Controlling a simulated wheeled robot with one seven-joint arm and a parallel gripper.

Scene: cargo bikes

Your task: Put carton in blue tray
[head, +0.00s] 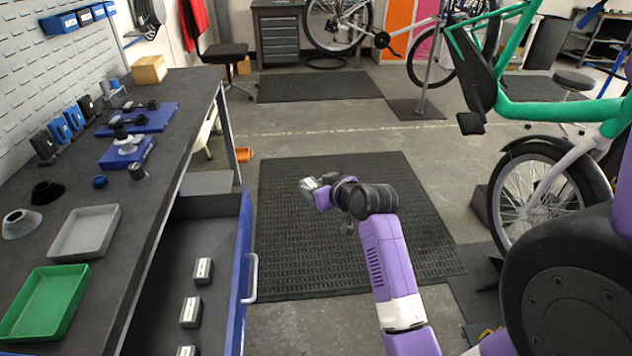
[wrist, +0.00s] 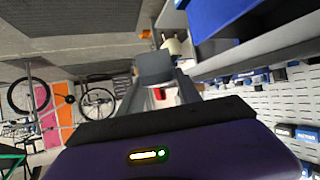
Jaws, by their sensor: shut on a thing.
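My gripper (head: 318,190) is out over the dark floor mat, right of the bench. In the wrist view, its two fingers (wrist: 158,92) close on a small grey box-shaped carton (wrist: 155,67). The carton shows in the head view as a small grey and pale shape (head: 309,184), partly hidden by the gripper. Similar dark boxes with pale labels lie in the open drawer (head: 245,225); one is this box (head: 202,271). On the bench, a flat blue piece (head: 165,110) and a nearer blue piece (head: 112,160) bear dark parts; I cannot tell whether either is a tray.
A green tray (head: 72,282) and a grey tray (head: 112,222) sit empty on the bench's near part. A cardboard box (head: 149,69) stands at its far end. The drawer juts out beside the bench. A green bike (head: 560,112) stands at right.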

